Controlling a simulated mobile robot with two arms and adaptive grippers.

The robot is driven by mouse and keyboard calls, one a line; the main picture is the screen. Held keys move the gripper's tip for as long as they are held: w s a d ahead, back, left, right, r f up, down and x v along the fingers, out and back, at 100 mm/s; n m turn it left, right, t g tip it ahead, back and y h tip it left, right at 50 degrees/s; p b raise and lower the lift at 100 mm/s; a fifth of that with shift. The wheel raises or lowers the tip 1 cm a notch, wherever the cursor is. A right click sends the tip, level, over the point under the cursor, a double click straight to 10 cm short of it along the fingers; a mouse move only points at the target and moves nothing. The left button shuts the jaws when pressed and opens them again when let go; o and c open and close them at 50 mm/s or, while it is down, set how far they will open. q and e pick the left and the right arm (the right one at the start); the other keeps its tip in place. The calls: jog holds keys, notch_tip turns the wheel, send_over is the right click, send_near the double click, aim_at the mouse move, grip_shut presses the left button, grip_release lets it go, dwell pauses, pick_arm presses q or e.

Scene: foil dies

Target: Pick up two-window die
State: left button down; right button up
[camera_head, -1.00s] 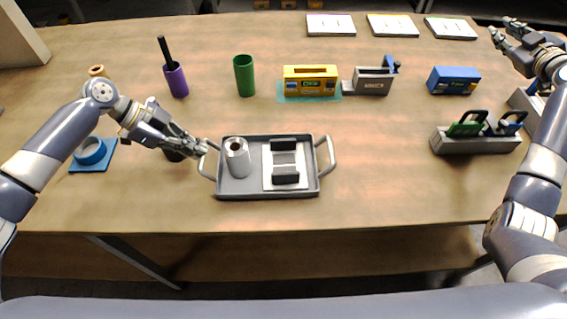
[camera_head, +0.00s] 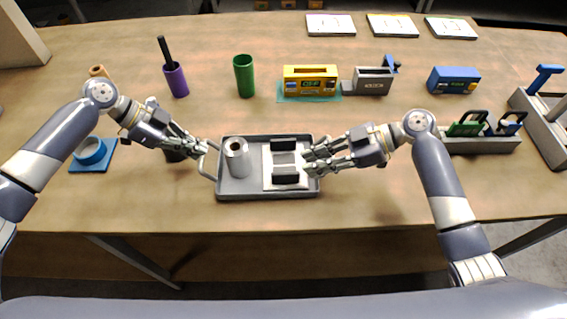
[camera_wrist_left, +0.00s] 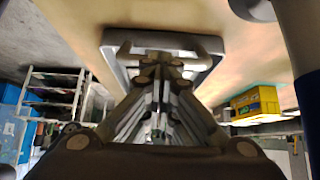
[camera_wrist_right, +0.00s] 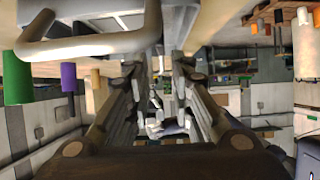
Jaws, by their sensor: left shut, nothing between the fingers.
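I cannot tell which is the two-window die; no windows show. My left gripper (camera_head: 205,150) is shut and empty beside the left handle of a grey tray (camera_head: 240,192). My right gripper (camera_head: 308,160) has its fingers apart at the tray's right end, hiding the right handle there. A tray handle (camera_wrist_right: 90,45) shows large at the upper left of the right wrist view.
The tray holds a silver roll (camera_head: 237,160) and a white plate with black blocks (camera_head: 285,178). Behind stand a yellow box (camera_head: 310,82), a grey device (camera_head: 370,84), a blue box (camera_head: 453,80), and green (camera_head: 244,78) and purple (camera_head: 176,82) cups. The front right tabletop is mostly clear.

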aim_at(287, 173)
jog(key=x, duration=0.9)
jog(key=shift+s+f, duration=0.1)
jog(key=shift+f, duration=0.3)
jog(key=shift+d+r, duration=0.1)
grip_shut()
